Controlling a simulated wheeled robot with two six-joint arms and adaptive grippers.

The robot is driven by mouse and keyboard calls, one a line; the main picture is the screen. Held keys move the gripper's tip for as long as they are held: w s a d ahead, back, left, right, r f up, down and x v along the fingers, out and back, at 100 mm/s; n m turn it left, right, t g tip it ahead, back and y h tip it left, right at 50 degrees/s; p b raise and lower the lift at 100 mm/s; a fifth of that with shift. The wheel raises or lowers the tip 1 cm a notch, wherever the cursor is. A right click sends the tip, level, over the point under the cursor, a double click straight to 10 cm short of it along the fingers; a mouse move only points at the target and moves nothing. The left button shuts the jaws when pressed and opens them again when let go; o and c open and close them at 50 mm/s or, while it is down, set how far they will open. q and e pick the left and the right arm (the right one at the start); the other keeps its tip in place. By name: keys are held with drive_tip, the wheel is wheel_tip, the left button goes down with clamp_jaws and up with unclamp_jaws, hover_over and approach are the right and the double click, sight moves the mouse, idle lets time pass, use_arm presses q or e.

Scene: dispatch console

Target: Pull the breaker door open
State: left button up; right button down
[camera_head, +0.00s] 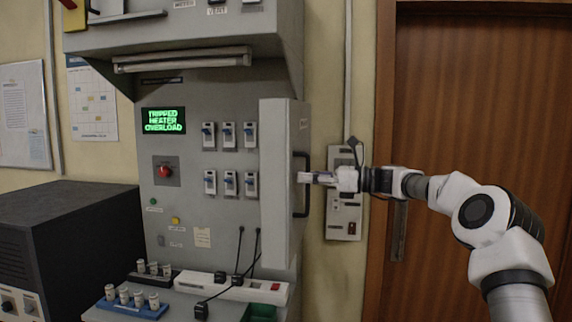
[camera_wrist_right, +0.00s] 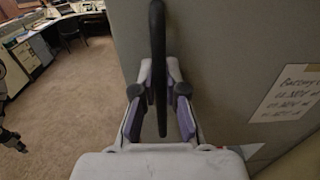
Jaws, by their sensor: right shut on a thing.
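The grey breaker door (camera_head: 278,185) stands swung out from the console at its right side, with the breakers showing to its left. It carries a black bar handle (camera_head: 305,200) on the face toward my right arm. My right gripper (camera_head: 306,178) reaches in from the right and is shut on this handle. In the right wrist view, the handle (camera_wrist_right: 157,50) runs upright between the two fingers of the gripper (camera_wrist_right: 158,95), and the door's grey face (camera_wrist_right: 230,55) lies behind it. My left gripper is not in the head view.
The console panel has several breakers (camera_head: 230,155), a green-lit display (camera_head: 164,121) and a red button (camera_head: 165,171). A power strip (camera_head: 230,287) and fuse-like parts on a blue rack (camera_head: 133,306) sit below. A wall box (camera_head: 343,205) and a wooden door (camera_head: 480,110) stand to the right.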

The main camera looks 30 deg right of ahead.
drive_tip(key=shift+s+d+r+p, duration=0.15)
drive_tip(key=shift+s+d+p, duration=0.25)
drive_tip(key=shift+d, duration=0.55)
drive_tip(key=shift+a, duration=0.15)
drive_tip(key=c, duration=1.2)
unclamp_jaws()
drive_tip(key=v, duration=1.2)
drive_tip(key=shift+w, duration=0.1)
